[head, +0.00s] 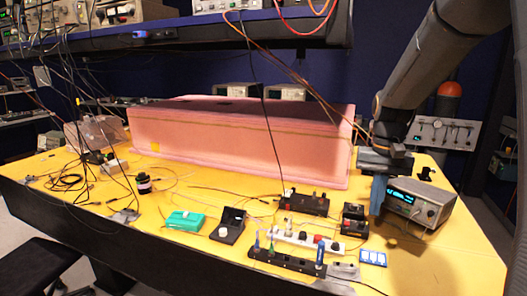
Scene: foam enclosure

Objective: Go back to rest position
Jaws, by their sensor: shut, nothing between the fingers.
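My gripper (377,197) hangs at the right of the head view, pointing down over the yellow table. It is shut with nothing held. It is just left of a grey bench instrument (418,203) with a lit blue display; I cannot tell whether they touch. My arm comes down from the upper right corner. The pink foam enclosure (230,145) stands closed-looking along the back of the table, to the left of my gripper. Its inside is hidden.
Small black boxes (354,220), a white power strip (305,240), a black tool rack (285,262) and a green box (185,221) lie on the yellow table (440,262). Cables hang from the instrument shelf (180,30) above. Bare tabletop shows at the front right.

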